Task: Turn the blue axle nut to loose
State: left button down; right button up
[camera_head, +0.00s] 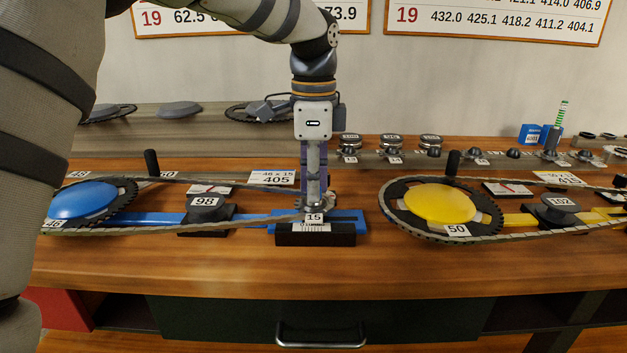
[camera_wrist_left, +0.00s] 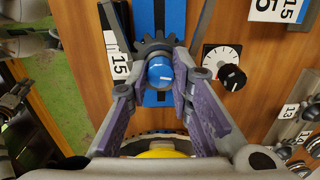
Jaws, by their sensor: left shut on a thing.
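The blue axle nut (camera_wrist_left: 159,72) shows in the left wrist view as a round blue knob with a white line, in front of a dark toothed sprocket (camera_wrist_left: 155,48) on a blue rail (camera_wrist_left: 143,18). My left gripper (camera_wrist_left: 160,77) has its fingers on both sides of the nut and is shut on it. In the head view my left gripper (camera_head: 314,200) points straight down at the right end of the blue rail (camera_head: 350,214), above the tag marked 15 (camera_head: 314,217). The nut is hidden there by the gripper. My right gripper is not in view.
A chain (camera_head: 150,228) runs from the blue disc's chainring (camera_head: 125,197) to the sprocket. A yellow disc (camera_head: 440,203) with its own chain stands to the right. A block marked 98 (camera_head: 205,205) is left of the gripper. The front of the wooden bench (camera_head: 230,267) is clear.

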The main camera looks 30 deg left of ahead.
pick_arm(q)
jog(key=n, duration=0.4)
jog(key=shift+r+n, duration=0.1)
jog(key=shift+n, duration=0.2)
jog(key=n, duration=1)
jog(key=shift+n, duration=2.5)
jog(key=c, duration=1.4)
grip_release()
notch_tip(320, 180, up, 12)
jog(key=shift+r, duration=0.1)
